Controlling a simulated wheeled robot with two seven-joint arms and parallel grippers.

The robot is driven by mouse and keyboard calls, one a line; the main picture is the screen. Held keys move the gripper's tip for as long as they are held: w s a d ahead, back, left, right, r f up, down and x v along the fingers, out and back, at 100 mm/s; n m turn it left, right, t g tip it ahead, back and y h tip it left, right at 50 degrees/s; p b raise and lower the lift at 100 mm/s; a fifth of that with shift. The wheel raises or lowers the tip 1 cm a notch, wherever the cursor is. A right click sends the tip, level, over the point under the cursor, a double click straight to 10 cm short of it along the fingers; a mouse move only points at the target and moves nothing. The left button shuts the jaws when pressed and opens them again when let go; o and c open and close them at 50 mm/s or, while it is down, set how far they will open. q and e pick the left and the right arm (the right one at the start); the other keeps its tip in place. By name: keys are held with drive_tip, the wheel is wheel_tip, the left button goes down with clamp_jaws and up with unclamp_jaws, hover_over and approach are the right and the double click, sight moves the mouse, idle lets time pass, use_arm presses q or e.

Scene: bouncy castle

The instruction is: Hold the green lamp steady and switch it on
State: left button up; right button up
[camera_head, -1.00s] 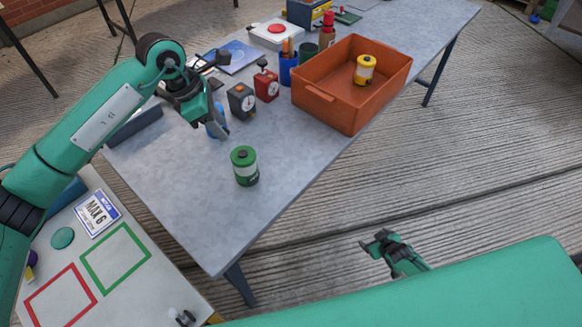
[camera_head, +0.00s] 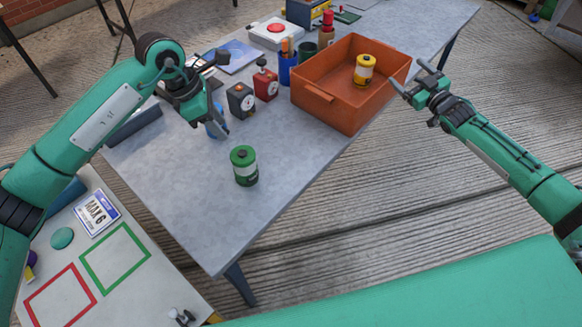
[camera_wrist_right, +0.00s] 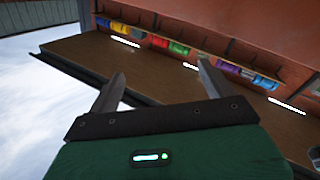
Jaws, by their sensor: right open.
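The green lamp (camera_head: 244,166), a green cylinder with a pale band, stands upright on the grey table (camera_head: 300,175) near its front. No gripper touches it. My left gripper (camera_head: 221,95) is over the table's left part, behind and left of the lamp, with its fingers spread apart. A blue object (camera_head: 216,123) is partly hidden by its lower finger. My right gripper (camera_head: 406,72) is open and empty beside the orange crate's right side, far from the lamp. Its two spread fingers (camera_wrist_right: 162,88) show in the right wrist view with nothing between them.
The orange crate (camera_head: 325,112) holds a yellow lamp (camera_head: 364,70). Black (camera_head: 241,100) and red (camera_head: 266,85) dial devices stand behind the lamp, with a blue cup (camera_head: 288,69) beyond. Table around the lamp is clear. A white board (camera_head: 150,275) with coloured squares lies lower left.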

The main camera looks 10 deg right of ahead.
sight(239, 163)
wheel_tip(239, 163, up, 13)
drive_tip(key=s+a+n+t+y, duration=0.1)
drive_tip(key=a+n+y, duration=0.2)
drive_tip(key=n+y, duration=0.1)
drive_tip(key=s+a+r+n+y, duration=0.2)
drive_tip(key=a+n+y, duration=0.1)
drive_tip(key=a+n, duration=0.25)
drive_tip(key=s+a+f+n+g+y, duration=0.2)
drive_tip(key=s+a+f+n+g, duration=0.2)
drive_tip(key=a+f+n, duration=0.5)
drive_tip(key=s+a+f+n+g+y, duration=0.1)
drive_tip(key=s+a+f+n+g, duration=0.3)
drive_tip(key=a+f+n, duration=0.5)
drive_tip(key=s+a+f+n+g+y, duration=0.2)
drive_tip(key=s+a+f+n+g, duration=0.2)
drive_tip(key=a+f+n, duration=0.5)
drive_tip(key=shift+s+a+f+n+g+y, duration=0.1)
drive_tip(key=shift+s+a+n, duration=0.1)
drive_tip(key=shift+a+n, duration=0.65)
drive_tip(key=shift+s+a+r+n+g+y, duration=0.15)
drive_tip(key=shift+a+n, duration=0.2)
drive_tip(key=shift+n, duration=0.9)
drive_tip(key=shift+s+a+f+n+g+y, duration=0.1)
drive_tip(key=shift+s+a+f+n, duration=0.1)
drive_tip(key=shift+a+n, duration=0.65)
drive_tip(key=x, duration=1.3)
drive_tip(key=shift+w, duration=0.15)
drive_tip(key=shift+c, duration=0.2)
